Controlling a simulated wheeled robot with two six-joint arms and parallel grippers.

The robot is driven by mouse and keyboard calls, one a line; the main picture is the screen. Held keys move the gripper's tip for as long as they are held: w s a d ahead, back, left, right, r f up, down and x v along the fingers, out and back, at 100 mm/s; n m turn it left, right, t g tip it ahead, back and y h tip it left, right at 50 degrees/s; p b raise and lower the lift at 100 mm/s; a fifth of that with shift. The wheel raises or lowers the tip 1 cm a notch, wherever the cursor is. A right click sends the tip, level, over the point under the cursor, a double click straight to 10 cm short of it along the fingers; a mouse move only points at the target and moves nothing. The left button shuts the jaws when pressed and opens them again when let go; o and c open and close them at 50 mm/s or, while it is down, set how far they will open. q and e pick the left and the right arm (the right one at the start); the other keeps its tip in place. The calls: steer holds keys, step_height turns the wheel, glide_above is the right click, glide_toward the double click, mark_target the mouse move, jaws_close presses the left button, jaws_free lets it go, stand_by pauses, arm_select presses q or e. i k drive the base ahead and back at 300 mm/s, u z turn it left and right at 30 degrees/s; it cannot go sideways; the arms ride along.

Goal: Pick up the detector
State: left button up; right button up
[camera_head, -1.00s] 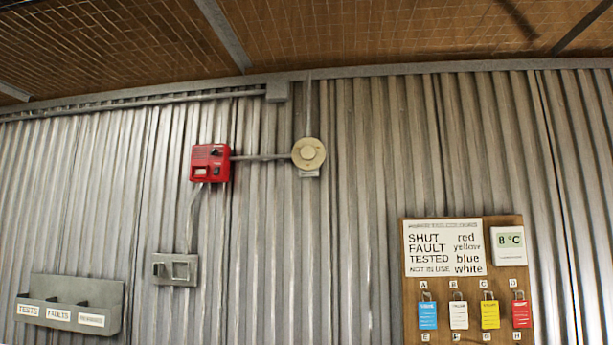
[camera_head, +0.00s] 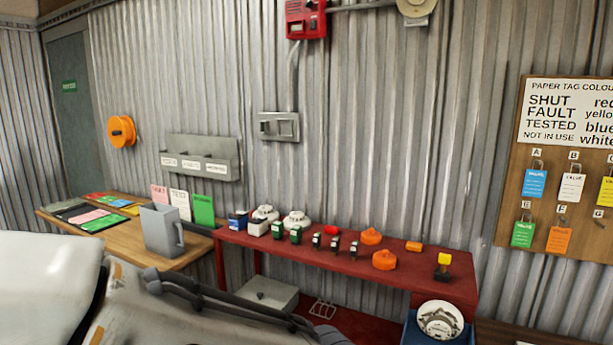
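Two white, round, detector-like units stand side by side towards the left of the red bench: one (camera_head: 264,215) by the small boxes, the other (camera_head: 296,219) just right of it. Another white disc-shaped unit (camera_head: 440,319) sits in a blue container at the lower right; I cannot tell which of these is the detector. A cream round device (camera_head: 415,8) is on the wall at the top edge, partly cut off. Parts of my own arm fill the lower left, but neither gripper shows.
The red bench (camera_head: 400,283) also holds small green and black items, orange discs (camera_head: 384,260) and a yellow-topped piece (camera_head: 444,262). A tag board (camera_head: 506,225) hangs right.

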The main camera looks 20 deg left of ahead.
mark_target(267, 209)
steer(key=k, duration=0.55)
steer(key=u, duration=0.75)
steer(key=i, duration=0.75)
steer(key=u, duration=0.65)
steer(key=i, duration=0.8)
steer(key=z, duration=0.45)
steer(key=i, duration=1.1)
steer(key=z, duration=0.7)
